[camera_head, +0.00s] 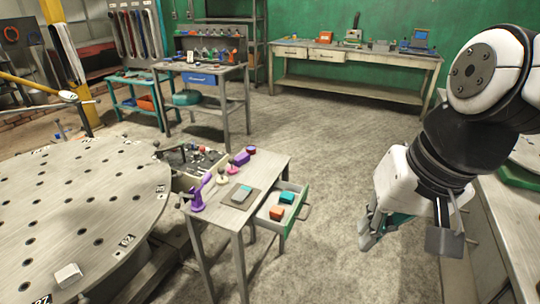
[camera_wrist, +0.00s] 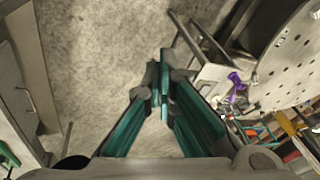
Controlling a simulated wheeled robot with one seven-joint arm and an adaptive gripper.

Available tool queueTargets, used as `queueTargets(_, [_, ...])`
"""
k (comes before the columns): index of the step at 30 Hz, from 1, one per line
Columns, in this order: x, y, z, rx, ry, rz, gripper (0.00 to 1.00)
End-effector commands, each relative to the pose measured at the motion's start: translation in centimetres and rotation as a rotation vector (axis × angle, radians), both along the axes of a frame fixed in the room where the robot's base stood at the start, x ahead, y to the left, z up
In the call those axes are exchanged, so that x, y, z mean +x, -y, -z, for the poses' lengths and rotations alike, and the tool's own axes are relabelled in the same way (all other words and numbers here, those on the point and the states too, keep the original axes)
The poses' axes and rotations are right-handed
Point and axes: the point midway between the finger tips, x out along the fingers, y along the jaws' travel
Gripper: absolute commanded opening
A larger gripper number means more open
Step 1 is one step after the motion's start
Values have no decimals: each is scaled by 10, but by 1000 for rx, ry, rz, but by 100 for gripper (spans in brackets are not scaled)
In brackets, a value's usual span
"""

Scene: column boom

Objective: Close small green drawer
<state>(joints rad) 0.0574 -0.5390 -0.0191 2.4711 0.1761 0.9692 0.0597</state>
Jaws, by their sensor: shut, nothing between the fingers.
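The small green drawer (camera_head: 296,214) is pulled out from the right side of a small grey table (camera_head: 262,180). Its green front and a bar handle face right, towards my arm. An orange block (camera_head: 277,212) and a teal block (camera_head: 287,197) lie inside it. My gripper (camera_head: 372,228) hangs to the right of the drawer, apart from it, over open floor. In the wrist view its teal fingers (camera_wrist: 165,82) meet at the tips with nothing between them. The drawer cannot be made out clearly in the wrist view.
A large round perforated table (camera_head: 75,200) stands on the left. A workbench (camera_head: 500,235) lies at the right edge. Floor is clear between the drawer and my gripper.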

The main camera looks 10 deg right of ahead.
Motion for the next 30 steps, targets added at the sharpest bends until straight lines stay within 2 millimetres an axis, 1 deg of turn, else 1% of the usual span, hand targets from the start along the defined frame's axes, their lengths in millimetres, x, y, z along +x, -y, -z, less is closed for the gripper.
queueTargets(1, [16, -3, 13, 53, -43, 58, 0])
queueTargets(5, [52, -11, 34, 189, -129, 206, 0])
queueTargets(9, [94, -14, 60, 326, -218, 381, 0])
queueTargets(14, [142, -10, 98, 473, -313, 596, 0])
queueTargets(17, [172, -4, 126, 559, -374, 737, 0])
queueTargets(18, [183, -1, 138, 590, -396, 792, 0])
queueTargets(20, [200, 5, 157, 639, -430, 882, 0])
queueTargets(21, [211, 10, 171, 669, -452, 939, 0])
queueTargets(23, [227, 18, 192, 715, -484, 1031, 0])
queueTargets(24, [237, 24, 207, 744, -504, 1091, 0])
queueTargets(26, [251, 33, 231, 786, -534, 1186, 0])
queueTargets(27, [259, 40, 247, 813, -553, 1246, 0])
queueTargets(29, [270, 49, 271, 850, -578, 1334, 0])
queueTargets(30, [275, 55, 286, 871, -593, 1387, 0])
